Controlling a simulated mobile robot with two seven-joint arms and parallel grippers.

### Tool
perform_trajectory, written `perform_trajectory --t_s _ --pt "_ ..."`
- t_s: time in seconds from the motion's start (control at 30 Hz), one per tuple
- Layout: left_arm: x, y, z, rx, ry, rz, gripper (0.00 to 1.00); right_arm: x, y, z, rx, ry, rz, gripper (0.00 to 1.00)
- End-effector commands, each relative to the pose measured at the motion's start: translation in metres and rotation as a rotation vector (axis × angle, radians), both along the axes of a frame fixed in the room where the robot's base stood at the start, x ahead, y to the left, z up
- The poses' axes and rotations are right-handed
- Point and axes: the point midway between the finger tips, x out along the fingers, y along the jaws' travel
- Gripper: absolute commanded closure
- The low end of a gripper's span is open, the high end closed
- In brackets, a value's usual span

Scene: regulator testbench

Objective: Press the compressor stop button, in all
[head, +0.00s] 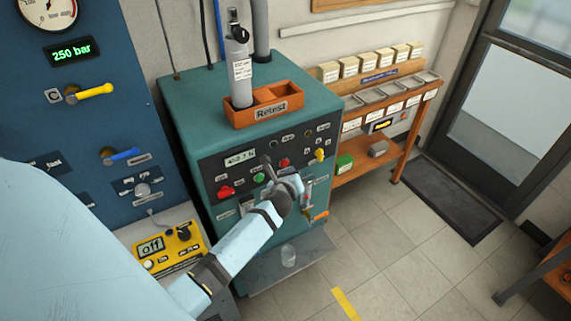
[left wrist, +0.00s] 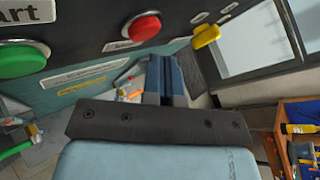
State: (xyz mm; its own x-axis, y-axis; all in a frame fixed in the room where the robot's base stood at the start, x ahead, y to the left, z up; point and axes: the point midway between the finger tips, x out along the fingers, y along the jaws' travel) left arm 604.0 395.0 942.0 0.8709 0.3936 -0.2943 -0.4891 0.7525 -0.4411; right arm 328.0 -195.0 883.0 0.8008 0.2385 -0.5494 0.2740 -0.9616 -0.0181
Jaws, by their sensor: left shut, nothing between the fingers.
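The compressor's dark control panel is on the front of the teal cabinet (head: 185,100). A round red button (head: 284,162), likely the stop button, sits right of a green button (head: 259,177). In the left wrist view the red button (left wrist: 144,27) is at the top middle and the green button (left wrist: 20,58) at the left, under a label ending in "art". My right gripper is out of view.
An orange "Retest" bin (head: 285,108) holding a grey cylinder (head: 240,72) stands on the cabinet. A red knob (head: 225,192) and a yellow knob (head: 319,154) are also on the panel. A yellow "off" meter (head: 160,262) is at the lower left. Floor at right is mostly clear.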

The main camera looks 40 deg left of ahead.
Motion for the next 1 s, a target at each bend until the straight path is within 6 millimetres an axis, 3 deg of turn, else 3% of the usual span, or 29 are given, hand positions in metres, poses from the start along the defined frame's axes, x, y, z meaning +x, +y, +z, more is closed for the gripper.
perform_trajectory --t_s 0.27,0.7,1.0 --pt "-0.001 -0.001 0.0 -0.001 0.0 0.0 1.0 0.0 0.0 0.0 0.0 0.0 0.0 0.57" --pt "-0.016 -0.038 -0.001 -0.003 0.001 0.0 1.0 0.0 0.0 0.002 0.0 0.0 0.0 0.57" --pt "-0.019 -0.046 -0.001 0.0 0.001 0.0 1.0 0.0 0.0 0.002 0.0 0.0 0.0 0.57"
